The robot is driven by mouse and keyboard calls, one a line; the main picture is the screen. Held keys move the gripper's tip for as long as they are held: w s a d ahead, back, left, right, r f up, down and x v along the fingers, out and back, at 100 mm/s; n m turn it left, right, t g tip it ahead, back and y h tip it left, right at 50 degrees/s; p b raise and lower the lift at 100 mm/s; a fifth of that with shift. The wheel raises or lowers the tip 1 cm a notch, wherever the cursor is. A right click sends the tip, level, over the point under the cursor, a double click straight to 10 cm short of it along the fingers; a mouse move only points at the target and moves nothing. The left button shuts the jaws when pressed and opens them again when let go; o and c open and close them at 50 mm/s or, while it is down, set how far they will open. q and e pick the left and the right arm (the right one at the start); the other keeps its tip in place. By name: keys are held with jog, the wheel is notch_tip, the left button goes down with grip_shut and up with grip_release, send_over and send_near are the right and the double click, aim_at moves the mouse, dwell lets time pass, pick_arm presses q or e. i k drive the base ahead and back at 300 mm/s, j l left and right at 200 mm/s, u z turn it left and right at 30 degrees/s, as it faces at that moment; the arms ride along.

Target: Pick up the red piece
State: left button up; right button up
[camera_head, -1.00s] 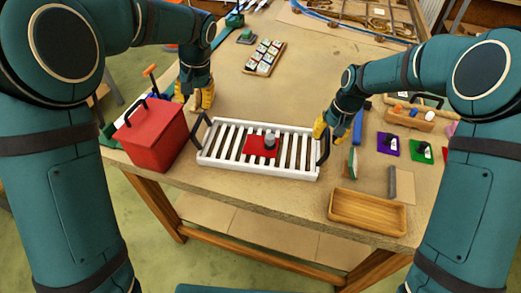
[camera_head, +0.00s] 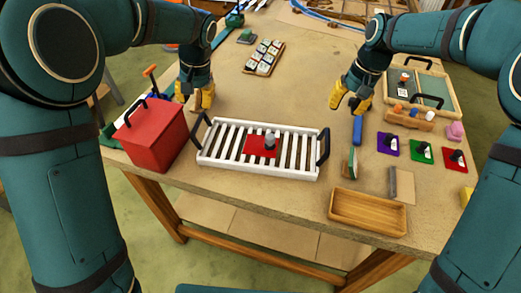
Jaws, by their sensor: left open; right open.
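A red square piece (camera_head: 455,162) with a dark knob and a small white label lies at the right of the table, beside a green piece (camera_head: 421,152) and a purple piece (camera_head: 390,144). Another red piece (camera_head: 257,148) with a grey knob lies on the white slatted rack (camera_head: 215,155). My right gripper (camera_head: 346,108) is open and empty above the table, behind the rack's right end and left of the colored pieces. My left gripper (camera_head: 195,103) is open and empty behind the rack's left end.
A red box (camera_head: 160,145) stands left of the rack. A wooden tray (camera_head: 367,222) is at the front right edge. A block holder (camera_head: 408,122) and a framed tray (camera_head: 440,84) sit at the back right. The table's middle is clear.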

aim_at(266, 145)
jog(key=k, duration=1)
